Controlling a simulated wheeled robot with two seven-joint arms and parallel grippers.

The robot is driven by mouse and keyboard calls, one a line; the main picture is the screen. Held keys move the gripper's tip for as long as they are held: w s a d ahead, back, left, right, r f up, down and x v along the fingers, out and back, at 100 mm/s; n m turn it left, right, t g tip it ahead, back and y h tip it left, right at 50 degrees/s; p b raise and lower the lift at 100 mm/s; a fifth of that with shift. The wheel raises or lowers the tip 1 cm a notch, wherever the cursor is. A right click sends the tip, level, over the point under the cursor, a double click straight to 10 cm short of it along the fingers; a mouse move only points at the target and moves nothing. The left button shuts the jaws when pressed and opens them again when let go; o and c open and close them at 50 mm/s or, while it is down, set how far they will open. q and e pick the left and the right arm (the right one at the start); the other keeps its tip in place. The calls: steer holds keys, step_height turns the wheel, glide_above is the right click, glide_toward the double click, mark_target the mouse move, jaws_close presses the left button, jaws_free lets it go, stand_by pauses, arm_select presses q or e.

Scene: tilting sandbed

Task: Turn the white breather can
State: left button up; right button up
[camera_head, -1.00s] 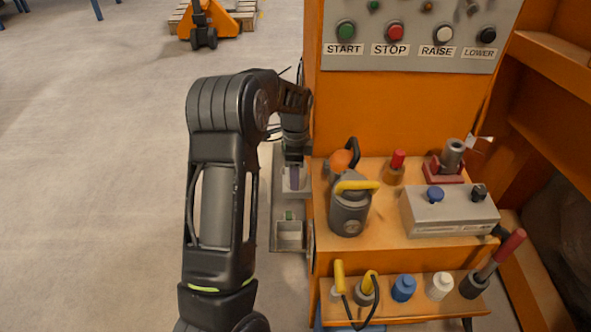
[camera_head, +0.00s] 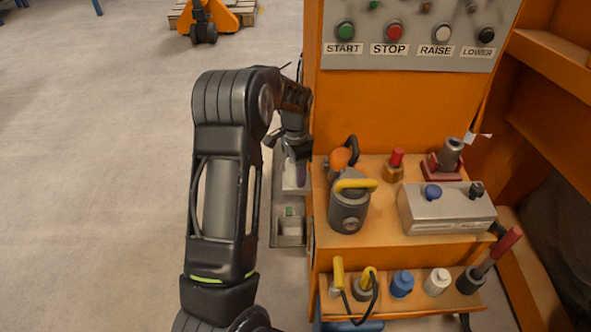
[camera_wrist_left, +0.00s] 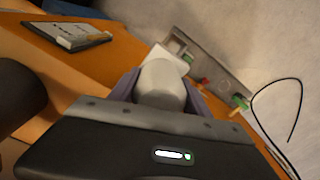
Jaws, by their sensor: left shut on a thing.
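My left arm reaches down along the left side of the orange machine, with my left gripper (camera_head: 296,172) partly hidden below its own wrist. In the left wrist view, the gripper (camera_wrist_left: 163,92) is shut on the white breather can (camera_wrist_left: 161,82), a pale rounded can with a finger on each side. In the head view I cannot make out the held can, as the wrist and gripper cover it. My right gripper is not in view.
To the right is a wooden shelf with a grey canister (camera_head: 349,208) and a grey box (camera_head: 447,210). A lower shelf holds a blue knob (camera_head: 402,284) and a white knob (camera_head: 437,281). Grey trays (camera_head: 288,233) stand by the machine's left side. Open floor lies left.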

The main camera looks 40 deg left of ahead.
arm_select(q)
steer(key=o, duration=1.1)
steer(key=shift+r, duration=0.15)
step_height(320, 180, up, 8)
steer(key=shift+f+p, duration=0.2)
steer(key=shift+p, duration=0.3)
